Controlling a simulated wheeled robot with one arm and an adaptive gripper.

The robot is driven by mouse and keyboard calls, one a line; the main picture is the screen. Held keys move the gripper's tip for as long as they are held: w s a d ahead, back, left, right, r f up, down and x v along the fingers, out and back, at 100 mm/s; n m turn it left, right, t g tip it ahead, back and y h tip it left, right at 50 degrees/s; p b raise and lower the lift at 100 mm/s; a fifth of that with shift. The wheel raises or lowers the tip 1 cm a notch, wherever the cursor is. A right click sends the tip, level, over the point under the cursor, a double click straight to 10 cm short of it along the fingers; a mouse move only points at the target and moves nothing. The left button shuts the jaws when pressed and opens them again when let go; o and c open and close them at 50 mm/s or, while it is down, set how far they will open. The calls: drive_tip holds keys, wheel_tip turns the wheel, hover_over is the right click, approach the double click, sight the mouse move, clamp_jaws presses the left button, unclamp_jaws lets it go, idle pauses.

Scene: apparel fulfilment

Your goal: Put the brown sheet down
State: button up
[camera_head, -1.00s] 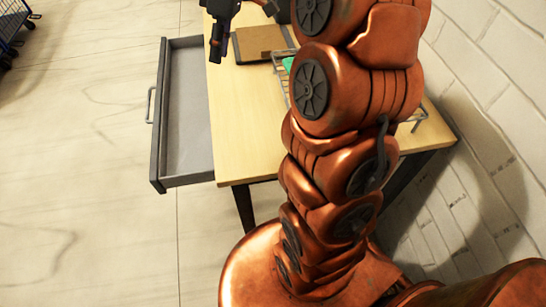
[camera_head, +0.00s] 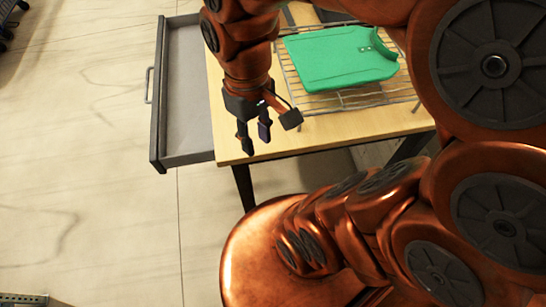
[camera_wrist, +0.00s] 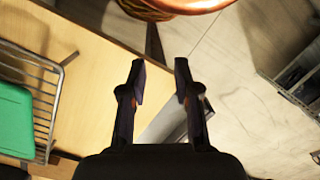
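My gripper (camera_head: 265,132) hangs over the near left part of the wooden table (camera_head: 330,140), fingers pointing down. In the wrist view its two fingers (camera_wrist: 160,75) stand apart with nothing between them, so it is open and empty. I cannot clearly make out the brown sheet now; my arm covers the far part of the table where a brown flat piece showed earlier.
A green board (camera_head: 340,58) lies on a wire rack (camera_head: 360,98) on the table, right of my gripper. An open grey drawer (camera_head: 190,90) sticks out on the left. The wrist view shows a metal-framed crate (camera_wrist: 298,78) on the floor.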

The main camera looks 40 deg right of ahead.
drive_tip(key=shift+m+h, duration=0.3)
drive_tip(key=shift+m, duration=0.5)
drive_tip(key=s+f, duration=0.1)
drive_tip(key=s, duration=0.2)
drive_tip(key=s+f, duration=0.1)
drive_tip(key=s, duration=0.1)
drive_tip(key=shift+d+f, duration=0.15)
drive_tip(key=shift+f, duration=0.15)
